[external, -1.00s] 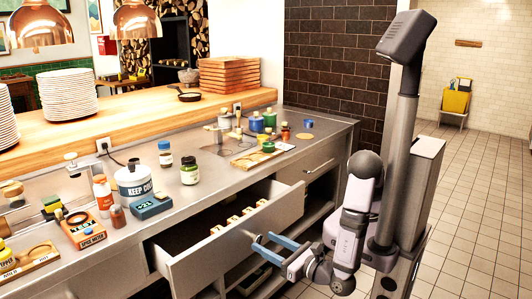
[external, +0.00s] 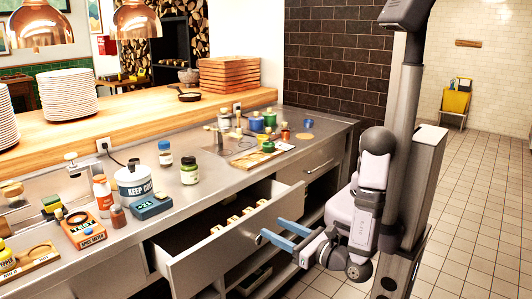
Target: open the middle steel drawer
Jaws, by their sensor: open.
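The middle steel drawer (external: 222,254) is pulled out from under the steel counter. My gripper (external: 275,236) has two blue fingers and is open. Its fingertips are just in front of the drawer face, close to the knob. I cannot tell from this view whether they touch it. Nothing shows held between the fingers.
The steel counter (external: 190,226) carries a white pot (external: 134,181), a blue box (external: 152,206), jars and bottles. A closed drawer (external: 322,166) is to the right. An open shelf lies below the drawer. The tiled floor (external: 480,210) at right is clear.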

